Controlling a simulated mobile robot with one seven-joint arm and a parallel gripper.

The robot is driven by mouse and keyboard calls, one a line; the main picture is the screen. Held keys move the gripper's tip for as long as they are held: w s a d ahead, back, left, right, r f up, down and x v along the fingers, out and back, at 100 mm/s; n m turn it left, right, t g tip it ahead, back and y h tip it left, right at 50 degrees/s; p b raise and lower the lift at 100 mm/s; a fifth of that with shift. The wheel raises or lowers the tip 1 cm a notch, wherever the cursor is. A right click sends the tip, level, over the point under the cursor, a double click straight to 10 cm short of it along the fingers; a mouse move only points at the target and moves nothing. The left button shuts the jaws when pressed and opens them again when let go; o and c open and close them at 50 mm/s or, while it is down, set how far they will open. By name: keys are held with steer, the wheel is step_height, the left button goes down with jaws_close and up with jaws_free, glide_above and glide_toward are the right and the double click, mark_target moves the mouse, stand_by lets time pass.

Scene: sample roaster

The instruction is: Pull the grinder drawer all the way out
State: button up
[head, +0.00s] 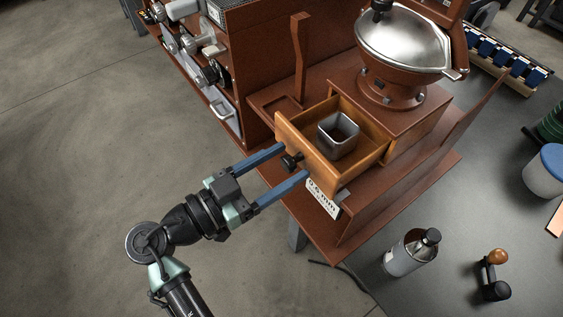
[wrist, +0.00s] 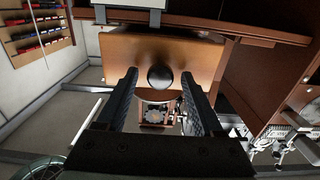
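The grinder drawer (head: 303,155) is wooden and stands pulled out from the brown grinder (head: 393,108) in the head view, with its inside showing. A square metal cup (head: 339,135) sits in it. The drawer's round black knob (head: 291,161) is on its front face and also shows in the wrist view (wrist: 160,77). My gripper (head: 294,161) is open, its two blue fingers on either side of the knob. In the wrist view the fingers (wrist: 160,82) are wide apart, with gaps between them and the knob. The drawer's back end is hidden inside the grinder body.
A grey bottle (head: 411,252) and a small wooden-knobbed tool (head: 494,275) stand on the dark table at the right. A brown panel with metal fittings (head: 205,45) rises at the left. The floor in front is clear.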

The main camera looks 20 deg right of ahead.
stand_by(0.3)
steer(key=b+v, duration=0.1)
steer(key=v, duration=1.2)
